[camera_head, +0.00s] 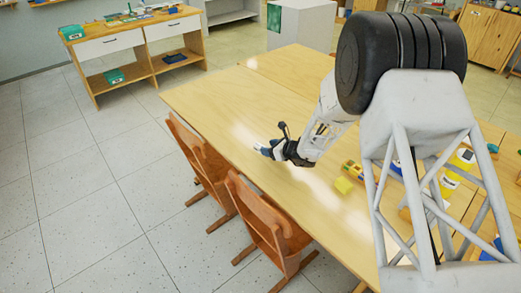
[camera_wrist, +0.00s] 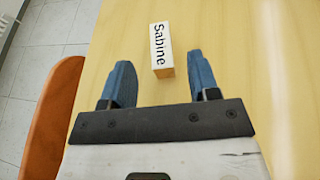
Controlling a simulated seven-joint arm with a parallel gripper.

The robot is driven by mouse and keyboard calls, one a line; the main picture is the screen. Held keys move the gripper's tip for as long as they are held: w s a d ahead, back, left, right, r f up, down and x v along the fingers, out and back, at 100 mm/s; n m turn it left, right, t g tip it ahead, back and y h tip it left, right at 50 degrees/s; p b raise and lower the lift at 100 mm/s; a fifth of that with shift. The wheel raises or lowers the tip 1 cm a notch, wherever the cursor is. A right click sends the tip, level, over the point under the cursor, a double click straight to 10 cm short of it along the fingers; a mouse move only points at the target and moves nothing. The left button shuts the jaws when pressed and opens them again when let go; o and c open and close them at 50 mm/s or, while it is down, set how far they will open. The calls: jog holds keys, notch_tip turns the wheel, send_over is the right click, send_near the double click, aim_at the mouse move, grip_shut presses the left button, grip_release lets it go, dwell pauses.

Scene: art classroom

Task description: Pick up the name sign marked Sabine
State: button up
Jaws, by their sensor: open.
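The name sign (camera_wrist: 161,49) is a small wooden block with a white face that reads "Sabine" in black letters.
Two wooden chairs (camera_head: 262,225) stand along the table's left side; an orange chair back (camera_wrist: 50,120) shows in the wrist view. The table's far part is clear.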

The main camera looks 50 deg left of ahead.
aim_at(260, 146)
jog(key=shift+s+a+f, duration=0.1)
jog(key=shift+a, duration=0.15)
jog(key=shift+x, duration=2.45)
jog(key=c, duration=1)
jog(key=shift+r, duration=1.85)
jog(key=s+d, duration=0.2)
jog(key=d, duration=0.2)
jog(key=s+d+r, duration=0.1)
jog(key=s+d, duration=0.2)
jog(key=d, duration=0.2)
jog(key=s+d, duration=0.3)
jog(key=d, duration=0.1)
jog(key=shift+s+d+r, duration=0.1)
jog(key=shift+d+r, duration=0.05)
jog(key=shift+d, duration=0.15)
